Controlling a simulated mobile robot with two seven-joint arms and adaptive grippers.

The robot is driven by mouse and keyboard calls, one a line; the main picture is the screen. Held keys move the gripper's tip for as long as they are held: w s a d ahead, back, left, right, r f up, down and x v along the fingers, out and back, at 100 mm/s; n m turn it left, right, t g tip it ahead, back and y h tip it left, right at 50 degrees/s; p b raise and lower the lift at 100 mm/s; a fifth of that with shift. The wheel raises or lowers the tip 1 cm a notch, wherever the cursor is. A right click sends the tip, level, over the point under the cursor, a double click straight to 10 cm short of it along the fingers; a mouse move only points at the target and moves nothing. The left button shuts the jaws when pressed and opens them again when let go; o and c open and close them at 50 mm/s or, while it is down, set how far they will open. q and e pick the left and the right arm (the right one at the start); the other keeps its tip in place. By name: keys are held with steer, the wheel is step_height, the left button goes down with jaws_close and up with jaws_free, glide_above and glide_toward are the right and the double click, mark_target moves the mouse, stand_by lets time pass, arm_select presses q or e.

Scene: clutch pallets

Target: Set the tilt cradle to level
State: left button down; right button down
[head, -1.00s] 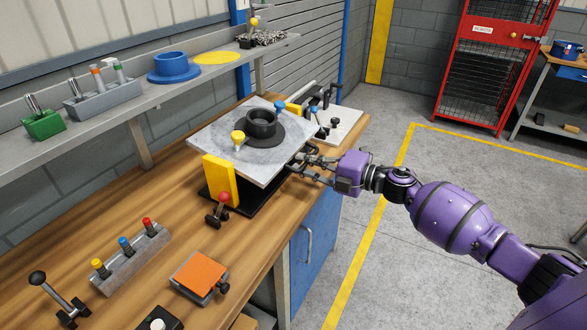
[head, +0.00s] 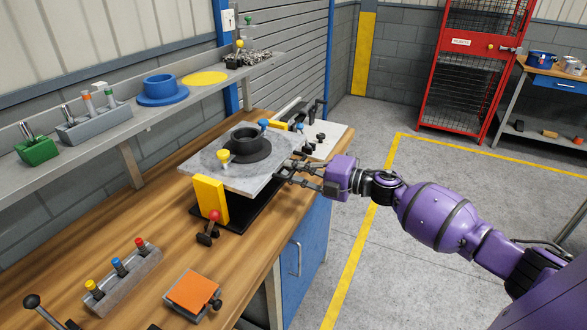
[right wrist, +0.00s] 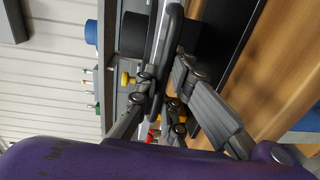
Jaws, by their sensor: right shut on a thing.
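The tilt cradle's grey plate (head: 208,169) stands on a black base (head: 240,217) on the workbench, between yellow side brackets (head: 211,199). It looks close to level; I cannot tell exactly. A black ring-shaped part (head: 247,143) sits on it, with a yellow knob (head: 224,158) and a blue knob (head: 263,125) beside it. A red-knobbed lever (head: 214,216) is at the near bracket. My right gripper (head: 283,174) is shut on the cradle's dark handle at the plate's right edge. The handle (right wrist: 168,35) also shows in the right wrist view. My left gripper is out of view.
A grey block with coloured knobs (head: 124,280) and an orange-topped block (head: 194,292) lie on the near bench. A shelf (head: 150,118) with a blue flanged part (head: 162,88) runs behind. Open floor lies right of the bench.

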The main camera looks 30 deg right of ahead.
steer(key=c, duration=2.3)
jaws_free()
steer(key=shift+d, duration=0.1)
steer(key=shift+o, duration=0.9)
steer(key=shift+s+d+r, duration=0.1)
steer(key=shift+s+r, duration=0.05)
steer(key=shift+s, duration=0.1)
steer(key=f+v, duration=0.1)
steer(key=v, duration=1.1)
steer(key=shift+r, duration=0.4)
